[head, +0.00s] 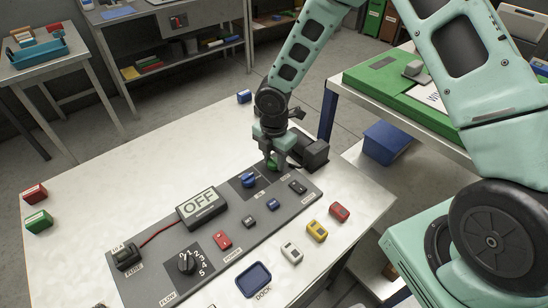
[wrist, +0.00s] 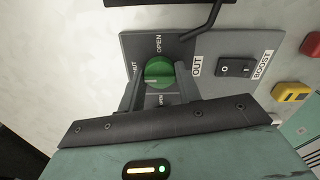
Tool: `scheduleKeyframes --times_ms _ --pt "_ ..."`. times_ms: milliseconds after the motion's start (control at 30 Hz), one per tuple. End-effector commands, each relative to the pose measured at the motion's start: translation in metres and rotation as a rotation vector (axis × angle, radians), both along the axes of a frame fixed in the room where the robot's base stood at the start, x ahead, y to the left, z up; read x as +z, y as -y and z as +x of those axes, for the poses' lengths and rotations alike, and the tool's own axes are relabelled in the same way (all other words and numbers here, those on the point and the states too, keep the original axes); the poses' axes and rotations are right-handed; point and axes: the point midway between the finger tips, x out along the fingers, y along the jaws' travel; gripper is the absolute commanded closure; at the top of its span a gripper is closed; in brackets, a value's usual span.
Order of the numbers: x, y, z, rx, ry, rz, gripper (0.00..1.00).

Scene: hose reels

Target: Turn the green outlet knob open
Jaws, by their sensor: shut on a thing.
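The green outlet knob (wrist: 158,69) sits on the grey panel between the two fingers of my gripper (wrist: 160,78), which is shut on it. The word OPEN is printed above the knob in the wrist view, and a partly hidden label ending in UT is at its upper left. A pale line crosses the knob's face, but I cannot tell its exact setting. In the head view my gripper (head: 272,162) points down at the panel's far end, and only a bit of the green knob (head: 272,167) shows below the fingers.
The grey panel (head: 150,288) carries an OFF display (head: 202,206), a blue knob (head: 249,181), a black flow dial (head: 187,264) and several switches. A dark box (head: 310,152) stands close right of my gripper. Loose coloured blocks lie on the white table (head: 80,185).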

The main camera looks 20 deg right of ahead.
Motion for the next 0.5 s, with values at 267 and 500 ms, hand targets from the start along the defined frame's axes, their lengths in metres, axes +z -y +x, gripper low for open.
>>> scheduleKeyframes --times_ms 267,500 --pt "-0.0003 -0.0001 0.0000 -0.071 0.000 -0.001 0.89" --pt "-0.0004 -0.0001 0.0003 -0.242 0.001 -0.002 0.89"
